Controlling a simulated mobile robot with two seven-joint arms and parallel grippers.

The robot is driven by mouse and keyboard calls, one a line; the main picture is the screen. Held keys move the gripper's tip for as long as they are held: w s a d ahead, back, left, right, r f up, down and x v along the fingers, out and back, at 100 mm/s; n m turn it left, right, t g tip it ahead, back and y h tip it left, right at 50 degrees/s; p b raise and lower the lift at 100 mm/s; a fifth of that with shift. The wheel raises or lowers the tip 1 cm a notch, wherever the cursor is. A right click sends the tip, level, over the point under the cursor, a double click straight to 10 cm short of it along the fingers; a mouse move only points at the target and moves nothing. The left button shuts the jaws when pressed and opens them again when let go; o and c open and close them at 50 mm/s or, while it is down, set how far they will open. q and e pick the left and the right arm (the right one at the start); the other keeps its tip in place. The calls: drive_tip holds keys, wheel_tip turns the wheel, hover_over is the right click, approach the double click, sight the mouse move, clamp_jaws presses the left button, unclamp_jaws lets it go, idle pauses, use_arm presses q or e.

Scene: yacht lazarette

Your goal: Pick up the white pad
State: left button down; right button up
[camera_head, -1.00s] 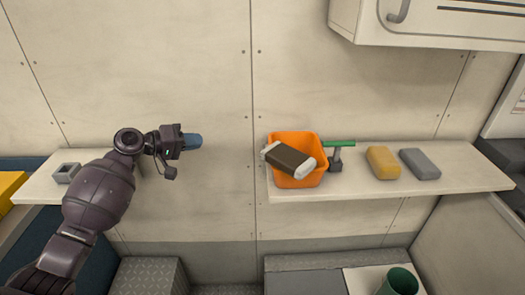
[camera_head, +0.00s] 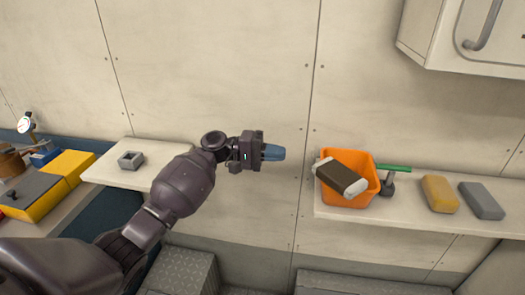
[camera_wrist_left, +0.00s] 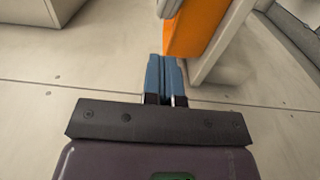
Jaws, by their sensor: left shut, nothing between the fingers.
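The white pad (camera_head: 341,178) has a wide dark brown band around its middle, with white showing at both ends. It lies tilted across the top of an orange bin (camera_head: 356,200) on the right shelf. A pale end at the top of the left wrist view (camera_wrist_left: 169,8) appears to be the pad, beside the orange bin wall (camera_wrist_left: 193,30). My left gripper (camera_head: 273,152) has blue fingers, shut and empty, pointing right. It is left of the bin, apart from the pad. The fingers also show shut in the wrist view (camera_wrist_left: 166,75). My right gripper is out of view.
The right shelf (camera_head: 405,219) also holds a green-topped tool (camera_head: 392,169), a yellow sponge (camera_head: 440,194) and a grey block (camera_head: 481,200). A white cabinet (camera_head: 450,35) hangs above. A small grey square holder (camera_head: 131,160) sits on the left shelf.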

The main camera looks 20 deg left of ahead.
sight(316, 164)
use_arm(q)
drive_tip(key=d, duration=0.2)
drive_tip(key=d+p, duration=0.1)
drive_tip(key=d, duration=0.1)
drive_tip(key=s+d, duration=0.1)
drive_tip(key=d, duration=0.1)
drive_tip(key=shift+r, duration=0.15)
drive_tip(key=shift+s+d, duration=0.15)
drive_tip(key=shift+d, duration=0.05)
drive_tip(key=shift+d+p, duration=0.2)
drive_tip(key=shift+p, duration=0.1)
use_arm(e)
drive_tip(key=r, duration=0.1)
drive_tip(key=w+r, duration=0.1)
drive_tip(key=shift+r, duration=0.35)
